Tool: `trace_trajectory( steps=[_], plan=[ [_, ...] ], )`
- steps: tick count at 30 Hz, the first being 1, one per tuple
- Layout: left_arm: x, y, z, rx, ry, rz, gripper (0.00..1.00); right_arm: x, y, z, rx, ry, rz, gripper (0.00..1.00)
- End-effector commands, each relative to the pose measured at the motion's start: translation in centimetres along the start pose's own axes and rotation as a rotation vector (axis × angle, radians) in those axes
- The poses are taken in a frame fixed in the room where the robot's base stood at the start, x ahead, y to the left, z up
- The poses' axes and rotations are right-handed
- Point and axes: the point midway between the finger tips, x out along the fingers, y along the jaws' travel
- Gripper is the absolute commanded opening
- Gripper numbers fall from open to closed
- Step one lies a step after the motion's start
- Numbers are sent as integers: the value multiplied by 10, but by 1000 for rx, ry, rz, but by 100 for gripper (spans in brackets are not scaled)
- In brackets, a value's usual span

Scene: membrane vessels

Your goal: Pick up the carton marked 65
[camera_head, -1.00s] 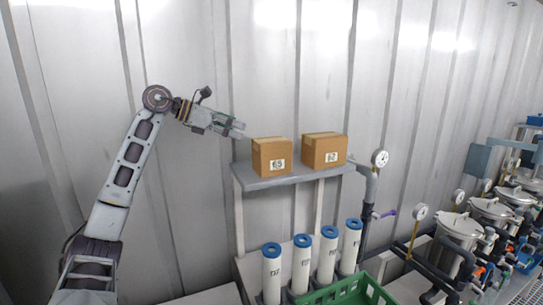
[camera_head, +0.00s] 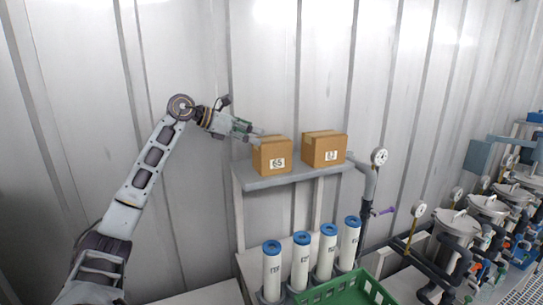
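The carton marked 65 (camera_head: 271,157) is a brown box with a white label on its front. It sits on the left part of the grey shelf (camera_head: 268,183). My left gripper (camera_head: 254,131) comes in from the left, at the upper left corner of this carton. Its fingers look apart, with nothing seen between them. Its tips appear close to the carton's top rear edge; I cannot tell whether they touch it. My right gripper is not in view.
A second brown carton (camera_head: 324,150) stands right of the first with a gap between them. A gauge (camera_head: 379,157) on a pipe is at the shelf's right end. White cylinders with blue caps (camera_head: 301,239) and a green crate (camera_head: 354,285) are below. A ribbed metal wall is behind.

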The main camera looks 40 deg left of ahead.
Motion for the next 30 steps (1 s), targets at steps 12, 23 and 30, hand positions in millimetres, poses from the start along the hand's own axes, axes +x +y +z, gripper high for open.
trace_trajectory(
  steps=[12,23,30],
  plan=[
    [28,-2,0,-1,0,-3,100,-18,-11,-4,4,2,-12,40],
    [50,-1,-2,-1,1,0,100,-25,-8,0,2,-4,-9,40],
    [51,-1,-2,-1,1,0,100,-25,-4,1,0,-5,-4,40]
  ],
)
